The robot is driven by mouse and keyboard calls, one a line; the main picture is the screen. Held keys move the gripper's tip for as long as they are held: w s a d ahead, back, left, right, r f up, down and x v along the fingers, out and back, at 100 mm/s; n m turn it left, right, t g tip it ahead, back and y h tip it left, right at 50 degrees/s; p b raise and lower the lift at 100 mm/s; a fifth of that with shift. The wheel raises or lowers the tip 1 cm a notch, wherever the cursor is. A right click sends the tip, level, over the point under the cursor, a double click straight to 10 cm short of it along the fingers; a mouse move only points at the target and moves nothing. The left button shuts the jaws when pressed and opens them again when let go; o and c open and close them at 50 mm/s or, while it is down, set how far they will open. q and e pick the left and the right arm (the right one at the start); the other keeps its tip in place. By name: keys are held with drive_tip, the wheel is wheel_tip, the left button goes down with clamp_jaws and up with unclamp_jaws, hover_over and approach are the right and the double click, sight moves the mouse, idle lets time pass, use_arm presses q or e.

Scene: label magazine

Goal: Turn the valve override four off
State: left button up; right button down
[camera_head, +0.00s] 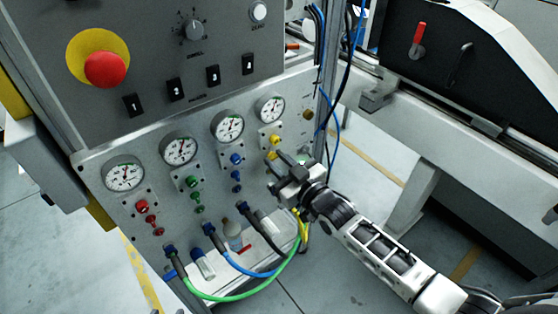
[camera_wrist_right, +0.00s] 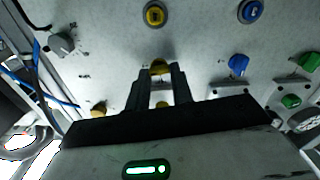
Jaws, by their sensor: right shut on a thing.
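The yellow valve override (camera_head: 272,155) is on the grey panel below the rightmost gauge, and I take it as number four. In the right wrist view, its yellow handle (camera_wrist_right: 159,67) shows between the fingertips of my right gripper (camera_wrist_right: 161,75). My right gripper (camera_head: 277,164) reaches the panel from the right and is shut on this handle. The fingers hide part of the handle, so its exact angle is hard to tell. A round yellow knob (camera_wrist_right: 155,13) is just above it in the wrist view and is apart from the fingers. My left gripper is not in view.
Blue (camera_head: 236,174), green (camera_head: 195,195) and red (camera_head: 151,219) valves sit in a row to the left, below their gauges. Hoses (camera_head: 247,271) hang from the panel's lower edge. Cables (camera_head: 343,80) run along the panel's right side.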

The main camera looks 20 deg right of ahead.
drive_tip(key=n, duration=0.4)
drive_tip(key=shift+f, duration=0.1)
drive_tip(key=n, duration=0.4)
drive_tip(key=shift+a, duration=0.1)
drive_tip(key=shift+f+n+b, duration=0.2)
drive_tip(key=shift+n+b, duration=0.7)
drive_tip(key=shift+n, duration=3.3)
drive_tip(key=c, duration=1.2)
unclamp_jaws()
drive_tip(key=shift+s, duration=0.1)
